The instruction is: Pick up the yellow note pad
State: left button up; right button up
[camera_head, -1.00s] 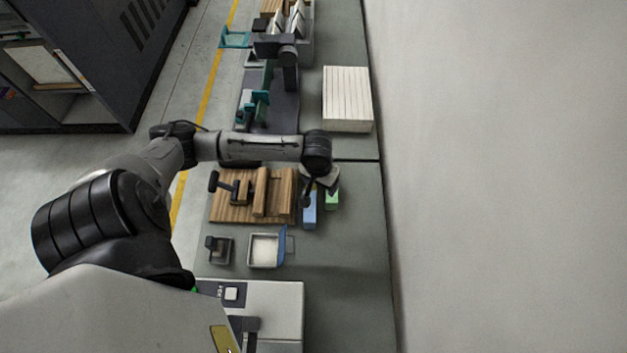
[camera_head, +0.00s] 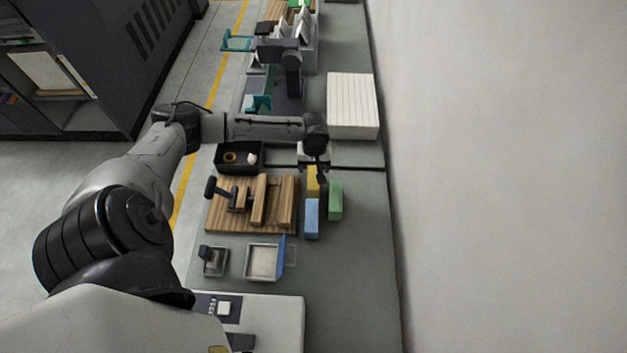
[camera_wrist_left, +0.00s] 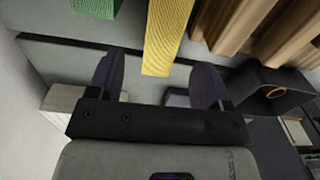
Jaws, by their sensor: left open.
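The yellow note pad (camera_head: 312,181) stands on the grey bench just beyond the blue pad, partly covered by my arm in the head view. In the left wrist view the yellow pad (camera_wrist_left: 166,35) is a ribbed block at the top centre, its near end between the lines of my two fingers. My left gripper (camera_head: 322,175) is open and empty above and beside it; in the left wrist view its dark fingers (camera_wrist_left: 158,75) are spread apart. I see no contact with the pad. My right gripper is out of view.
A blue pad (camera_head: 312,219) and a green pad (camera_head: 336,200) are close by; a wooden board (camera_head: 223,219) with wooden blocks lies to the left. A black tray (camera_head: 239,170) and a white ribbed stack (camera_head: 352,105) are farther back. Bench at the front right is clear.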

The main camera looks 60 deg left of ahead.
aim_at(314, 175)
pick_arm(q)
jog(key=shift+s+f, duration=0.15)
jog(key=shift+f, duration=2.65)
jog(key=shift+c, duration=0.2)
jog(key=c, duration=1)
